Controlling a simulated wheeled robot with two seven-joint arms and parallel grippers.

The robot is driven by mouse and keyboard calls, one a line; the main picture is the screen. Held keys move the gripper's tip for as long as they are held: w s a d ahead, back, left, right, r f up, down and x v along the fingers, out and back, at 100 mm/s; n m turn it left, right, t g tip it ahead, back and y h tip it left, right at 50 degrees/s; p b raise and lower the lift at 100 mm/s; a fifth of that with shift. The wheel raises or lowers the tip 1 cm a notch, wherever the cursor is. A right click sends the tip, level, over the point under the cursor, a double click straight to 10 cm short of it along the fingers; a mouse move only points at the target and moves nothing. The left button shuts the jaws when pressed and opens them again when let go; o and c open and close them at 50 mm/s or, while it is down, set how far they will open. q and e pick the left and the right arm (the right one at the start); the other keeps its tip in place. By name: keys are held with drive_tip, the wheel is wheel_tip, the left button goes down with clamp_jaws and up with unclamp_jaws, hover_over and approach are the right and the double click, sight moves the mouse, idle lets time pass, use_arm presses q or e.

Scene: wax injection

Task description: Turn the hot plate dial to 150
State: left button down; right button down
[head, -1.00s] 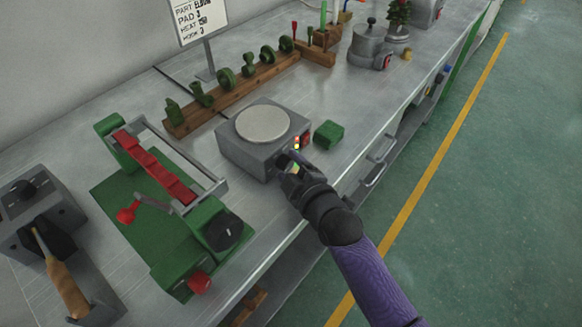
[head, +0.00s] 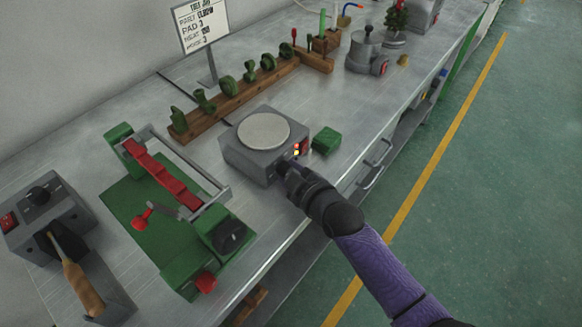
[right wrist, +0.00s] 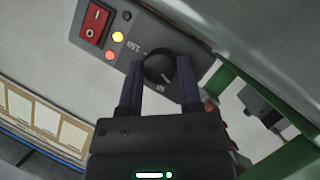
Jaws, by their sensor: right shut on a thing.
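The hot plate (head: 238,156) is a grey box with a round pale top plate (head: 263,130), standing on the metal bench. Its black dial (right wrist: 160,66) is on the front panel, with printed "150" (right wrist: 126,43) beside it in the right wrist view. My right gripper (head: 285,170) is at the hot plate's front, its two fingers on either side of the dial and shut on it. A pale line shows on the dial; which mark it points to I cannot tell. In the head view the hand hides the dial. My left gripper is not in view.
A red rocker switch (right wrist: 95,23) and lit yellow and orange lamps sit on the panel beside the dial. A green block (head: 326,140) stands right of the hot plate. A green clamp fixture (head: 150,215) stands to its left, and a wooden rack (head: 240,95) behind it.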

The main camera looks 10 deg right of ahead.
drive_tip(key=shift+r+m+g+y+p, duration=0.1)
drive_tip(key=shift+m+g+y+p, duration=0.2)
drive_tip(key=shift+m+g, duration=0.5)
drive_tip(key=shift+m, duration=0.2)
drive_tip(key=shift+c, duration=1.4)
unclamp_jaws()
drive_tip(key=shift+d, duration=0.1)
